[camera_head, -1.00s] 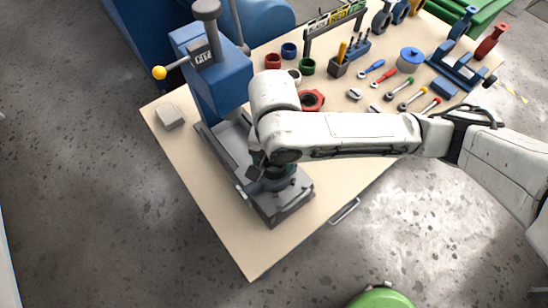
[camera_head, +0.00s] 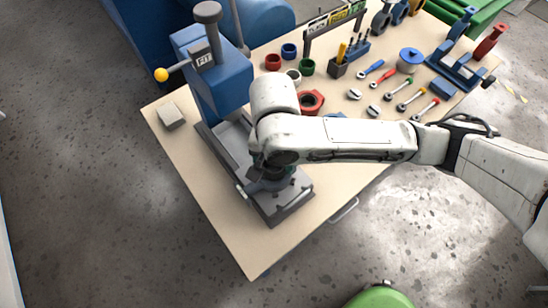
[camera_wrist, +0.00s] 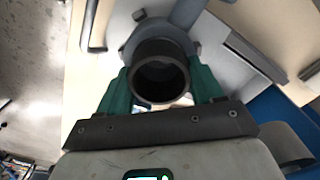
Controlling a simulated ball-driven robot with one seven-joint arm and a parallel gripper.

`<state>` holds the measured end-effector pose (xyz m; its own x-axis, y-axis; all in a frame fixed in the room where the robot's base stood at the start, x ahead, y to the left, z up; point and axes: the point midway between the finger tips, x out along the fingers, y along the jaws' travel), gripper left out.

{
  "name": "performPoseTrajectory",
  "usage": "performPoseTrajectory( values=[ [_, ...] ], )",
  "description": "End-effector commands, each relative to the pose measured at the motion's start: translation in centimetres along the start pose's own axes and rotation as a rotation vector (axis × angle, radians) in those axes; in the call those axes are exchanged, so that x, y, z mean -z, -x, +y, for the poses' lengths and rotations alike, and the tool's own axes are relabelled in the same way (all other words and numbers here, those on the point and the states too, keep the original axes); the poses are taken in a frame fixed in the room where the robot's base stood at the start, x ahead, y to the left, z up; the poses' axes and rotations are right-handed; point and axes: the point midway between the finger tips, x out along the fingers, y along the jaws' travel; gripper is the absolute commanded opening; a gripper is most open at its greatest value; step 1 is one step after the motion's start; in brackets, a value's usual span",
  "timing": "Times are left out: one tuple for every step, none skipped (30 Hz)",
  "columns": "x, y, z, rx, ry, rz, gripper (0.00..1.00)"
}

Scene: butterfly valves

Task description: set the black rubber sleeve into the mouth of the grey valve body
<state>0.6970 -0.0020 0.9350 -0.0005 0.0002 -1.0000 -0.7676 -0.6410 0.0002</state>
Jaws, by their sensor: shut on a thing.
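In the wrist view the black rubber sleeve (camera_wrist: 160,49) is a dark, open ring, seen end-on. My gripper (camera_wrist: 161,84) is shut on it, with one green finger against each side. A rounded grey shape, the valve body (camera_wrist: 150,27), shows behind the sleeve's far edge. Its mouth is hidden by the sleeve, so I cannot tell whether the sleeve touches or enters it. In the head view my gripper (camera_head: 272,172) is low over the front of the grey press base (camera_head: 231,138). The sleeve and most of the valve body are hidden there.
The blue press (camera_head: 222,85) with a yellow-knobbed lever (camera_head: 161,74) stands behind my gripper. A grey block (camera_head: 170,115) lies at the table's left. Coloured rings, a red hexagonal part (camera_head: 311,102) and several tools lie behind my arm. The wooden front corner (camera_head: 245,245) is clear.

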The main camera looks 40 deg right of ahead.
Motion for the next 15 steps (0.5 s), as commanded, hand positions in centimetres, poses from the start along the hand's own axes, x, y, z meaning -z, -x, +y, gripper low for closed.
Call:
performPoseTrajectory(
  values=[
    [0.0,0.07,0.01,0.0,-0.001,0.0,0.36],
    [0.02,0.05,0.01,0.0,0.0,0.0,0.36],
    [0.03,0.02,0.01,0.0,0.0,0.001,0.36],
    [0.03,-0.01,0.01,0.0,0.0,0.001,0.36],
    [0.03,-0.03,0.02,0.0,0.0,0.001,0.36],
    [0.03,-0.06,0.01,0.0,0.0,0.001,0.36],
    [0.03,-0.09,0.01,0.0,0.0,0.001,0.36],
    [0.03,-0.12,0.01,0.0,0.0,0.001,0.36],
    [0.03,-0.17,0.01,0.0,0.0,0.001,0.36],
    [0.03,-0.2,0.01,0.0,0.0,0.001,0.36],
    [0.03,-0.23,0.01,0.0,0.0,0.001,0.36],
    [0.02,-0.28,0.01,0.0,0.0,0.001,0.36],
    [0.02,-0.31,0.01,0.0,0.0,0.001,0.36],
    [0.02,-0.34,0.01,0.0,0.0,0.001,0.36],
    [0.02,-0.39,0.0,0.0,0.0,0.001,0.36]
  ],
)
